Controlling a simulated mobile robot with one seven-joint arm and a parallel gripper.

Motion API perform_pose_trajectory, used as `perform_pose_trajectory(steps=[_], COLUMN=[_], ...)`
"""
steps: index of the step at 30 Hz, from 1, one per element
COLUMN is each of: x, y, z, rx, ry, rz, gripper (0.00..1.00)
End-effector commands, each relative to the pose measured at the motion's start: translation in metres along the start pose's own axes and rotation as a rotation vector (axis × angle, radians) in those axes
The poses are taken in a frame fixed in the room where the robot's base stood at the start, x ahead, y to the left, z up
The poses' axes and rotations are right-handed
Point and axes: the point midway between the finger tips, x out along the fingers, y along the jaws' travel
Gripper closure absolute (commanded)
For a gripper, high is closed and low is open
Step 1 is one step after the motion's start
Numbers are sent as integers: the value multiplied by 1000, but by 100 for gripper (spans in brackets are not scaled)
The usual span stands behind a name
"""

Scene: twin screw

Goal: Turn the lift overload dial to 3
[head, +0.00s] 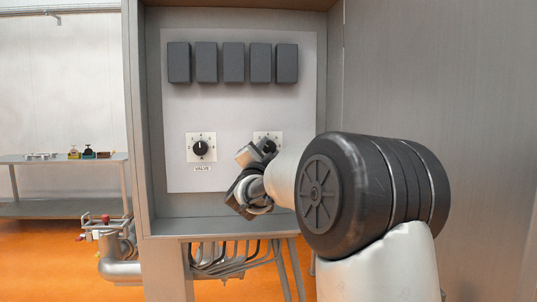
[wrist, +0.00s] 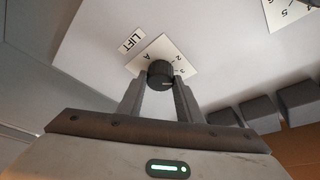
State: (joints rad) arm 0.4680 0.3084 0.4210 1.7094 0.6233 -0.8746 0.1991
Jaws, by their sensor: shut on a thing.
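The lift overload dial is a black round knob (wrist: 160,73) on a white square scale plate with a LIFT label (wrist: 131,40) beside it in the wrist view. The characters A, 2 and 3 show around the knob; the rest of the scale is hidden, and I cannot tell its exact setting. My gripper (wrist: 160,92) is shut on the knob, with one finger on each side. In the head view my gripper (head: 256,152) covers most of this dial, and only the upper part of its white plate (head: 268,135) shows.
A second dial (head: 200,148), labelled VALVE, is left of my gripper, its pointer roughly upward. Several dark blocks (head: 233,62) line the panel's top. Cabinet walls (head: 137,120) flank the panel, and a ledge (head: 225,228) runs below. A table (head: 60,158) stands far left.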

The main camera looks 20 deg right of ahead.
Motion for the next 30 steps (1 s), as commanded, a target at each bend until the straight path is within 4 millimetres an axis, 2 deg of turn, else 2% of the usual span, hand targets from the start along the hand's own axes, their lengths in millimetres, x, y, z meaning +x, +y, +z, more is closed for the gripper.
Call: perform_pose_trajectory(steps=[9, 23, 24, 27, 30], x=[0, 0, 0, 0, 0], y=[-2, -2, -2, -2, -2], z=[0, -1, -1, -1, 0], rx=[95, 107, 106, 106, 106], ry=[0, 0, 0, 0, 0], rz=[38, 43, 43, 43, 44], gripper=[90, 90, 64, 49, 49])
